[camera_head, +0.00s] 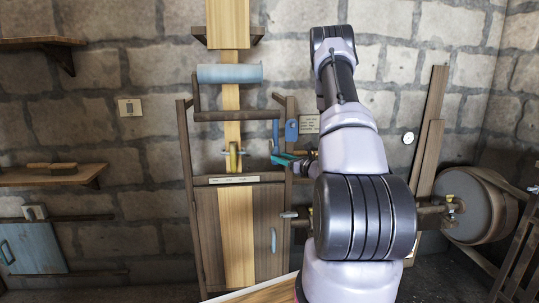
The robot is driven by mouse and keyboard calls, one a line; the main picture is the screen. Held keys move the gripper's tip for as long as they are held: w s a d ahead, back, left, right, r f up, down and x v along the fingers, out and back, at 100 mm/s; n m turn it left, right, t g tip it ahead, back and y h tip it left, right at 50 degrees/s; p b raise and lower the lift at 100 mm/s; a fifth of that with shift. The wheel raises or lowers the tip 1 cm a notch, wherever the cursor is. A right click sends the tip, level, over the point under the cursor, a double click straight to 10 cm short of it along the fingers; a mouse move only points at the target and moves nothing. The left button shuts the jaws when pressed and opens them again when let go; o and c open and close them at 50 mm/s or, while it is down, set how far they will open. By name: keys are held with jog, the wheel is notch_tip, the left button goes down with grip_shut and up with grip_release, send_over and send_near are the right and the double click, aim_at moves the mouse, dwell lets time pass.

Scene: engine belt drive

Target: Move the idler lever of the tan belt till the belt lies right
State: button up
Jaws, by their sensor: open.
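My arm hides the area to the right.
A yellow piece (233,156) stands in front of the belt above a pale label strip (234,179). A small sign (309,124) is right of the blue plate. A large drum (474,205) stands far right. Wooden shelves (55,175) are on the left wall.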

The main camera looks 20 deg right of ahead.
jog(key=x, duration=0.6)
jog(key=shift+w+a, duration=0.1)
jog(key=shift+w, duration=0.15)
grip_shut()
dwell(1.2)
